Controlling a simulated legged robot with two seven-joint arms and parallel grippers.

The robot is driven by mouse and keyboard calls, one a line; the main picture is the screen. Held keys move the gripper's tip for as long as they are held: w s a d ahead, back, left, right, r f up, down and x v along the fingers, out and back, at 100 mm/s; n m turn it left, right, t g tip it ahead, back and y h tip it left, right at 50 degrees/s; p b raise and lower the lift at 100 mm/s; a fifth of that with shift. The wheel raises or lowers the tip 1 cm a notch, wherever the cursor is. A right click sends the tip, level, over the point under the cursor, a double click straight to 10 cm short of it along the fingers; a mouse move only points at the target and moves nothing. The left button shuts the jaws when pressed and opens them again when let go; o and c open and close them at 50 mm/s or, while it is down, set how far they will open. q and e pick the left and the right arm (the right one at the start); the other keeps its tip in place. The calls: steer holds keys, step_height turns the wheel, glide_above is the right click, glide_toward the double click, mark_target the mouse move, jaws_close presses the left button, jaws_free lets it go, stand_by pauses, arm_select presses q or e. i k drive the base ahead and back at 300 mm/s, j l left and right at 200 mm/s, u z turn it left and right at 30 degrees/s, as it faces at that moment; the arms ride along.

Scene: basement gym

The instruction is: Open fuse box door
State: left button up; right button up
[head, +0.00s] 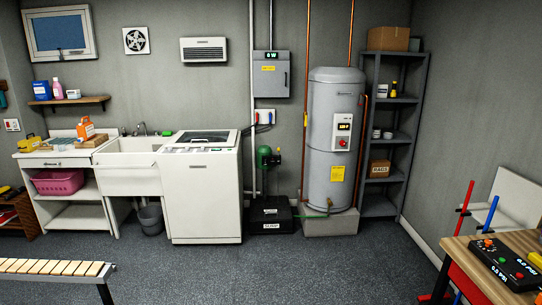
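The fuse box (271,75) is a grey wall cabinet mounted on the back wall, between the white wall heater and the tall water heater. Its door looks closed and has a yellow label (268,68). A small dark display unit sits at its top, with a pipe running up from it. A white socket panel is on the wall just below. Neither of my grippers shows in the head view, so their state and distance from the box cannot be seen.
A washing machine (202,190), a black sump box (271,215) and a grey water heater (333,140) stand along the back wall below and beside the fuse box. A slatted bench (50,267) is front left, a wooden table (480,262) front right. The middle floor is clear.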

mark_target(270, 79)
steer(key=i, duration=5.15)
